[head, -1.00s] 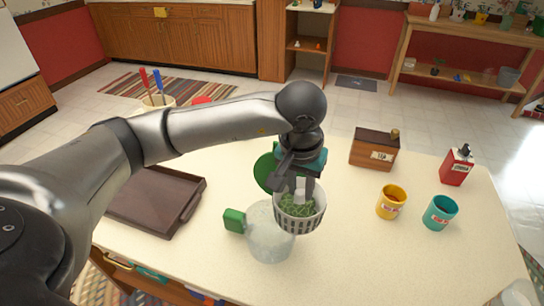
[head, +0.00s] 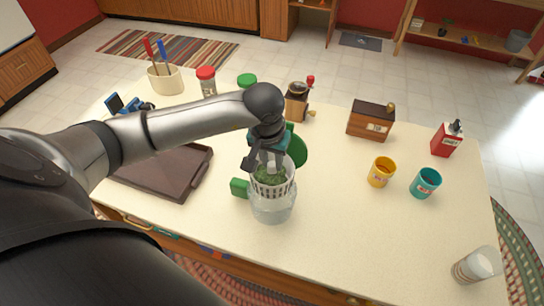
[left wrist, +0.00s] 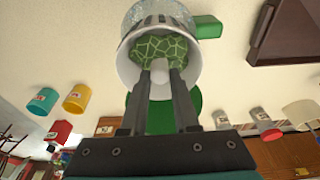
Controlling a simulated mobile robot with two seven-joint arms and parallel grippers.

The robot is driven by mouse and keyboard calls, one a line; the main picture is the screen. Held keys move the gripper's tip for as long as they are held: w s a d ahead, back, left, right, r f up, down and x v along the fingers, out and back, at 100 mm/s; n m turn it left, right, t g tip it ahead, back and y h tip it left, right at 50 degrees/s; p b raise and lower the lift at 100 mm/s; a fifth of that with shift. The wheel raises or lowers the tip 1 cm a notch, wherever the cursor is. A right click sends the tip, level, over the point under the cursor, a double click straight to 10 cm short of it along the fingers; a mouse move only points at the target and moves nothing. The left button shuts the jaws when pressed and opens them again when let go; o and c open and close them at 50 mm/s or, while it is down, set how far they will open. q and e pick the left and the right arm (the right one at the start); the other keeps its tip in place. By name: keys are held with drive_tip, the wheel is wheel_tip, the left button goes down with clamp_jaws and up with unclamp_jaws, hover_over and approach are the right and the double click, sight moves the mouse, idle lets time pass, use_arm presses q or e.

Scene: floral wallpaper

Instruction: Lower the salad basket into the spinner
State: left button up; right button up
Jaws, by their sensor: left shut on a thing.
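The white slotted salad basket (head: 288,188) holds green leaves (head: 270,174). My left gripper (head: 270,163) is shut on the basket's white centre post; the left wrist view shows the fingers on either side of the post (left wrist: 159,66). The clear spinner bowl (head: 272,210) stands on the table directly below the basket, with a green handle (head: 239,187) at its left. The basket looks upright and lined up with the bowl; its lower part overlaps the bowl, but I cannot tell how deep it sits. My right gripper is not in view.
A green disc (head: 298,150) is just behind the basket. A dark tray (head: 165,172) lies at left. A wooden box (head: 370,120), yellow cup (head: 381,172), teal cup (head: 425,183) and red dispenser (head: 446,139) stand at right. The front right table is mostly clear.

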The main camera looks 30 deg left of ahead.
sight(272, 180)
use_arm(q)
wheel_tip(272, 180, down, 6)
drive_tip(key=b, duration=0.4)
drive_tip(key=shift+r, duration=0.25)
drive_tip(key=shift+f+b, duration=1.05)
drive_tip(key=shift+b, duration=0.05)
drive_tip(key=shift+f, duration=0.2)
drive_tip(key=shift+f+b, duration=2.15)
drive_tip(key=shift+b, duration=0.15)
drive_tip(key=o, duration=0.8)
drive_tip(key=c, duration=0.4)
drive_tip(key=shift+o, duration=0.2)
drive_tip(key=shift+r, duration=0.15)
